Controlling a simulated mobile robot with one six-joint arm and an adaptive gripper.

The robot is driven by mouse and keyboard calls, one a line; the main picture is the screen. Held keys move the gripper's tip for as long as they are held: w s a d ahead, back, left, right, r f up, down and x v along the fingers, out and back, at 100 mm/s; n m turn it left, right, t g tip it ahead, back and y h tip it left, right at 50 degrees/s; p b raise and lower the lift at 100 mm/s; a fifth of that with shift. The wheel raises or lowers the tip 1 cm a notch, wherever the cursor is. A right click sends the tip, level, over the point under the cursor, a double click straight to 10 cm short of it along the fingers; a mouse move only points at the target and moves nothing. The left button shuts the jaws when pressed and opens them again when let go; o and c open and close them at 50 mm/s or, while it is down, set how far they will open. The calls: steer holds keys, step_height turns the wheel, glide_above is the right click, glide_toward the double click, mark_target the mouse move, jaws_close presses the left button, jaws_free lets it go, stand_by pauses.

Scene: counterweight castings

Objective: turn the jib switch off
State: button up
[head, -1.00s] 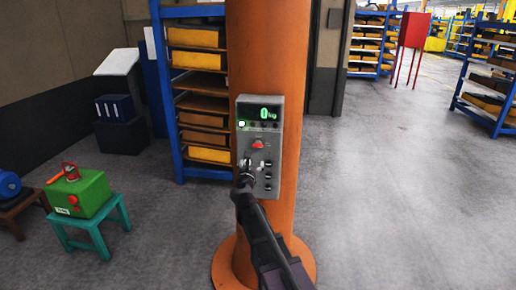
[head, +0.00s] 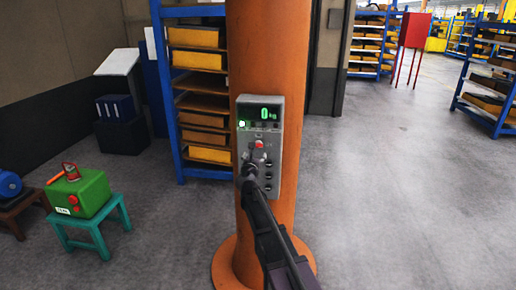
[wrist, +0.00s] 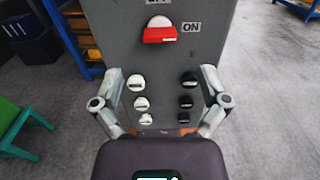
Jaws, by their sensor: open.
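A grey control box (head: 273,110) is fixed to an orange column. The red handle also shows in the head view (head: 259,144). My gripper (wrist: 160,74) is open and empty, its fingertips spread below the handle and apart from it. In the head view my gripper (head: 257,158) covers part of the box front.
White knobs (wrist: 141,103) and black knobs (wrist: 187,102) sit below the handle between my fingers. A display (head: 264,113) reads 0 kg, with a lit green lamp (head: 242,124). A green box (head: 82,193) stands on a teal stool (head: 98,229) at left.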

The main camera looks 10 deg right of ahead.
mark_target(258, 147)
steer(key=x, duration=0.7)
steer(key=shift+w, duration=0.15)
